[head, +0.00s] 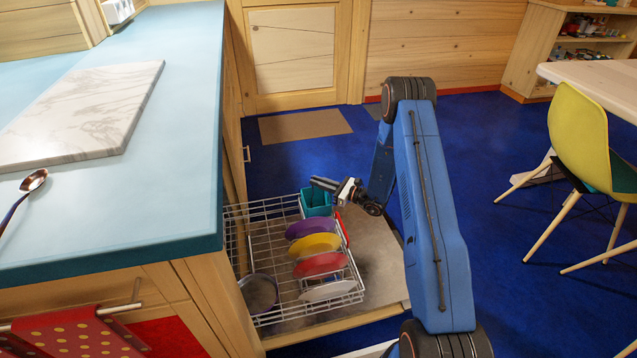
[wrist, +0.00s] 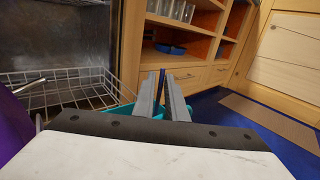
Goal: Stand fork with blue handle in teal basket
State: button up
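The teal basket (head: 317,203) stands at the far end of the pulled-out dish rack in the head view. Its rim also shows below my fingers in the wrist view (wrist: 285,124). My gripper (head: 318,184) is just over the basket. In the wrist view the two grey fingers (wrist: 166,98) are close together, with a slim dark blue handle (wrist: 160,86) upright between them. This looks like the fork's handle, held by the fingers. The fork's lower part is hidden behind the fingers and gripper body.
The wire rack (head: 262,238) holds purple (head: 311,228), yellow (head: 316,245), red (head: 320,265) and white (head: 327,290) plates, and a round dish (head: 259,293). A counter (head: 160,190) borders the rack on the left. Blue floor (head: 480,150) is open to the right, before a yellow chair (head: 580,135).

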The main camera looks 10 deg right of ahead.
jog(key=shift+s+a+f, duration=0.1)
jog(key=shift+s+f, duration=0.15)
jog(key=shift+f, duration=0.2)
jog(key=shift+s+f, duration=0.2)
jog(key=shift+f, duration=0.25)
jog(key=r+v, duration=0.1)
jog(key=v, duration=1.6)
jog(key=shift+w+d+r, duration=0.25)
jog(key=shift+r, duration=0.15)
